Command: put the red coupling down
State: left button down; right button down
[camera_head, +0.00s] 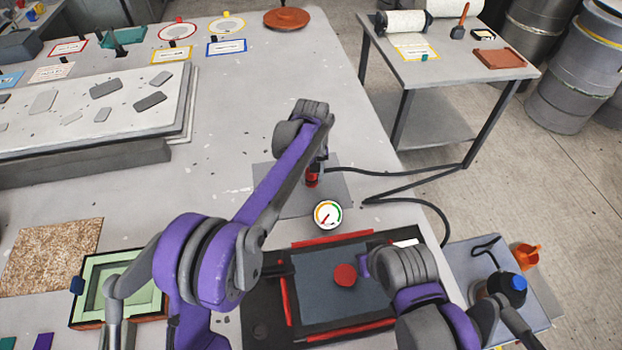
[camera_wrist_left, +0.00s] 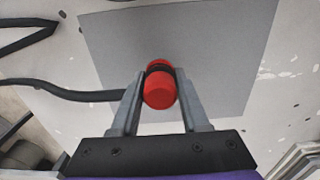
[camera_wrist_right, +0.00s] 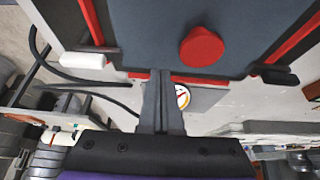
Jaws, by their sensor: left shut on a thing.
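My left gripper (camera_wrist_left: 158,100) is shut on the red coupling (camera_wrist_left: 160,88), a red piece with a black band, with one finger on either side. In the head view the red coupling (camera_head: 312,179) is upright below the left wrist, over a grey square mat (camera_head: 335,195). The mat also shows behind it in the left wrist view (camera_wrist_left: 225,50). I cannot tell whether the coupling touches the mat. My right gripper (camera_wrist_right: 162,80) has its fingers together with nothing visible between them, near the dark mould with the red disc.
A black hose (camera_head: 400,171) runs from beside the coupling to the right. A round gauge (camera_head: 327,214) stands at the mat's front edge. A dark blue-grey panel (camera_head: 320,275) bears a red disc (camera_head: 344,275). A green frame (camera_head: 88,280) lies left. The table behind the mat is clear.

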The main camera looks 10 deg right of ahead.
pick_arm(q)
jog(key=shift+f, duration=0.9)
pick_arm(e)
jog(key=shift+f, duration=0.1)
pick_arm(q)
jog(key=shift+f+b, duration=0.3)
jog(key=shift+f, duration=0.15)
pick_arm(e)
jog(key=shift+s+f, duration=0.15)
jog(key=shift+f, duration=0.15)
pick_arm(q)
jog(key=shift+c, duration=2)
grip_release()
